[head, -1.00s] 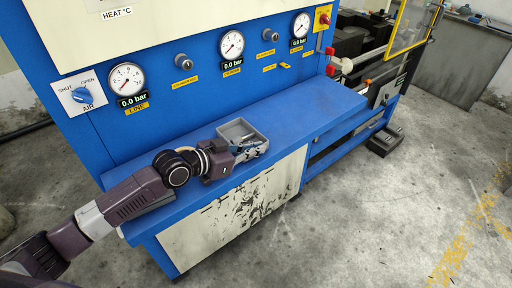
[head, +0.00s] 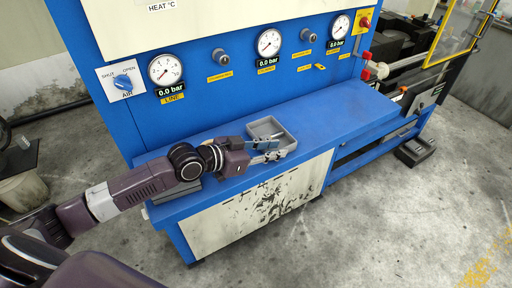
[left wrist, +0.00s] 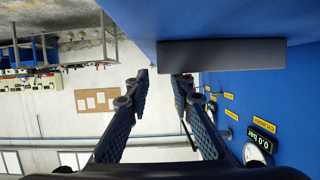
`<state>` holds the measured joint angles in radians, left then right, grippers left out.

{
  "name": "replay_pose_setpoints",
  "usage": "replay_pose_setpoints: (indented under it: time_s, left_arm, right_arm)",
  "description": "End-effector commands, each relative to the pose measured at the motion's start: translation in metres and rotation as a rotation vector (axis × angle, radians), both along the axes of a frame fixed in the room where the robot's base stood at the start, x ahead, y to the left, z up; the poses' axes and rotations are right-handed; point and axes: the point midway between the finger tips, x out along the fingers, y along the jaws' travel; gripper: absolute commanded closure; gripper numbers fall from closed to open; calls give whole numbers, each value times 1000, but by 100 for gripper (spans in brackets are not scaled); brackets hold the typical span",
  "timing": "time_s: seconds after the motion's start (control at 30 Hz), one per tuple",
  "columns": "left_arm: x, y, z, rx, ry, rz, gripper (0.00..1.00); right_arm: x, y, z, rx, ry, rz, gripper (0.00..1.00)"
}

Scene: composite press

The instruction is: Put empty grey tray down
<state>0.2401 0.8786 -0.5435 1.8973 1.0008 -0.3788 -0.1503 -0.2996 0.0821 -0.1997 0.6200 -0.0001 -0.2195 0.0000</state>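The grey tray (head: 286,137) is a small open box on the blue bench ledge, below the gauges; it looks empty where I can see into it. The tray (left wrist: 222,54) shows there as a dark grey bar against the blue, ahead and to the right of the fingertips. My right gripper is not in view.
The blue ledge (head: 345,113) is clear to the right of the tray. A panel with gauges (head: 269,43) and knobs rises behind it. A grey flat thing (head: 181,192) lies partly under my left arm. A yellow-framed guard (head: 465,30) stands at the far right.

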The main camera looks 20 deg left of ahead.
Motion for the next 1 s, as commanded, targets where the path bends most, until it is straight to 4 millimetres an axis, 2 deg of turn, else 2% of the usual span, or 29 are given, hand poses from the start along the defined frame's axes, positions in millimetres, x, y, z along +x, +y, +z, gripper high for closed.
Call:
replay_pose_setpoints:
  time_s: [0.1,0.4,0.6,1.0]
  left_arm:
    - [-20,15,11,6,4,-1,78]
    - [-52,40,24,4,3,1,78]
    - [-61,46,28,1,0,-1,78]
    - [-63,44,27,0,4,-3,78]
  right_arm:
    - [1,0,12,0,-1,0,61]
    - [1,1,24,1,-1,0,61]
    - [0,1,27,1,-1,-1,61]
    - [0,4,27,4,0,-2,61]
